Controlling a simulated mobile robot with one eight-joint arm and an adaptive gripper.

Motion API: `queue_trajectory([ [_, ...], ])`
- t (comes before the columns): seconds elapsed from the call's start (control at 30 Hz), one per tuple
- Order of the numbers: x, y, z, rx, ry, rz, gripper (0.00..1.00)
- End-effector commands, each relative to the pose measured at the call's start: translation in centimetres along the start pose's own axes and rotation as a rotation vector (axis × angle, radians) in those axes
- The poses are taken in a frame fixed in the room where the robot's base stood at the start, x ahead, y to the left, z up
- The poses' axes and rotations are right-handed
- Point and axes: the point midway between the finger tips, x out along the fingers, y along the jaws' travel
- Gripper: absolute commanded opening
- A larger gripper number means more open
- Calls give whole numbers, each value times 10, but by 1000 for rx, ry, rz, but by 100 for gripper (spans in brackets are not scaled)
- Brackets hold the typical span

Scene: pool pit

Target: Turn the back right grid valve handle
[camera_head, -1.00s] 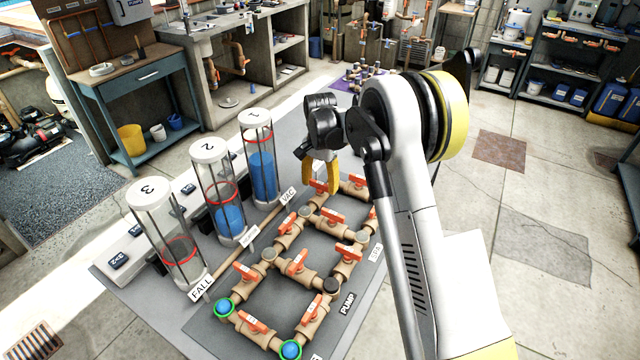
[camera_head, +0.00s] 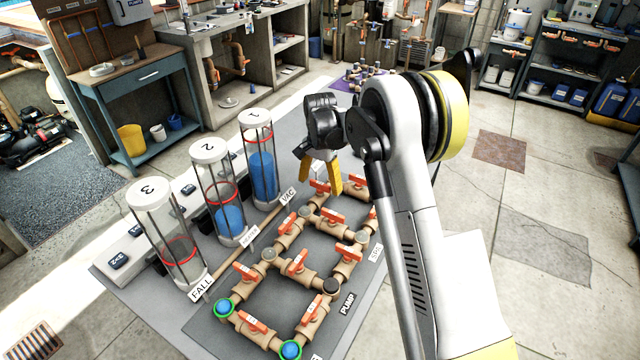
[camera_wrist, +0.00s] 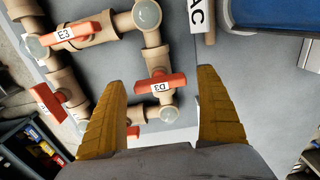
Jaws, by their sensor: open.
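In the head view, the grid's far edge has two orange valve handles: a far-left one (camera_head: 320,186) and a far-right one (camera_head: 357,182). My gripper (camera_head: 322,181), with yellow fingers, is above the far-left one. In the wrist view, my open fingers (camera_wrist: 162,78) are apart, with an orange handle (camera_wrist: 160,85) that seems labelled D3 between their tips in the picture. No contact is visible. Another orange handle (camera_wrist: 132,132) shows partly near the left finger and appears to be the far-right one. Handle E3 (camera_wrist: 72,32) lies to the upper left.
Tan pipes and more orange handles (camera_head: 297,261) fill the near grid. Three clear tanks (camera_head: 262,172) stand left of the grid, beside the VAC label (camera_head: 288,196). My arm blocks part of the grid's right side. Floor to the right is open.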

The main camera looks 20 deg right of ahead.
Motion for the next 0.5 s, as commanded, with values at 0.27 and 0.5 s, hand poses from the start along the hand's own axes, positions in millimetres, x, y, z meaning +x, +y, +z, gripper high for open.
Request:
queue_trajectory([
  [0.27, -41, 0, 0, 0, 0, 0, 85],
  [0.5, -93, 0, 0, 0, 0, 0, 85],
])
